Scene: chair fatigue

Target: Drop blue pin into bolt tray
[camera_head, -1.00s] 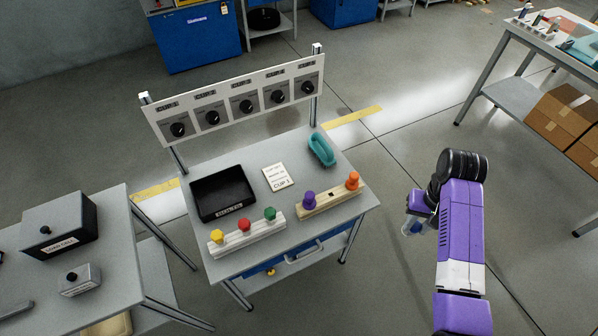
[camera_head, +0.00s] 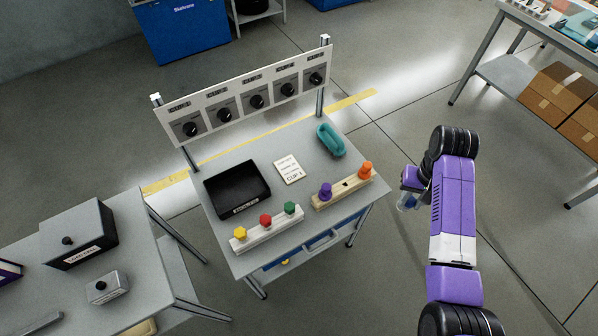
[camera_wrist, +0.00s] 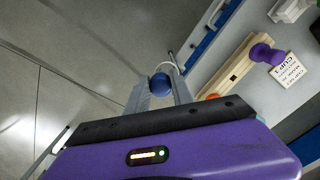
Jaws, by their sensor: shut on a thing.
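A blue pin (camera_wrist: 160,85) with a round head is held between the fingertips of my gripper (camera_wrist: 159,92) in the wrist view. In the head view my gripper (camera_head: 407,201) hangs over open floor, to the right of the bench and apart from it. The pin is too small to make out clearly there. A black tray (camera_head: 264,199) with a white front label lies on the left half of the bench top; I take it as the bolt tray. Its label is too small to read, and its inside is dark. It does not show in the wrist view.
On the bench (camera_head: 222,240), a wooden block (camera_head: 346,190) holds purple and orange pins; a white block (camera_head: 268,234) holds yellow, red and green ones. A teal dish (camera_head: 331,140) and a card (camera_head: 289,169) lie behind. A dial panel (camera_head: 250,100) stands at the back.

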